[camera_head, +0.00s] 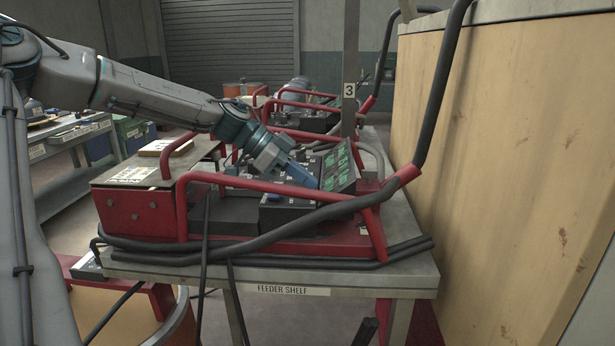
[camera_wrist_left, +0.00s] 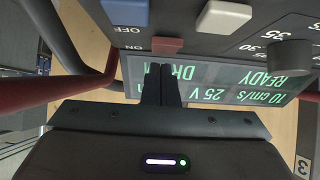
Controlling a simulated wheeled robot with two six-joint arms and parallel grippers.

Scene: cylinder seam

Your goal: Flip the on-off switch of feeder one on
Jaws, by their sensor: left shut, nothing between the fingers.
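A feeder with a red tubular frame (camera_head: 180,205) stands on the feeder shelf (camera_head: 415,275). Its control panel with green-lit displays (camera_head: 338,170) is at its right end. In the left wrist view, upside down, the panel shows OFF and ON labels, with a red switch piece (camera_wrist_left: 167,46) beside ON. I cannot tell the switch's position. The display (camera_wrist_left: 210,80) reads READY. My left gripper (camera_head: 312,183) is shut and empty at the panel; its fingertips (camera_wrist_left: 160,72) appear in front of the display, just short of the red piece. My right gripper is not in view.
A blue button (camera_wrist_left: 125,11), a white button (camera_wrist_left: 224,17) and a dark knob (camera_wrist_left: 290,57) are near the switch. Thick black cables (camera_head: 330,215) cross the feeder's front. A post with a "3" sign (camera_head: 349,90) and a wooden panel (camera_head: 500,150) stand close by.

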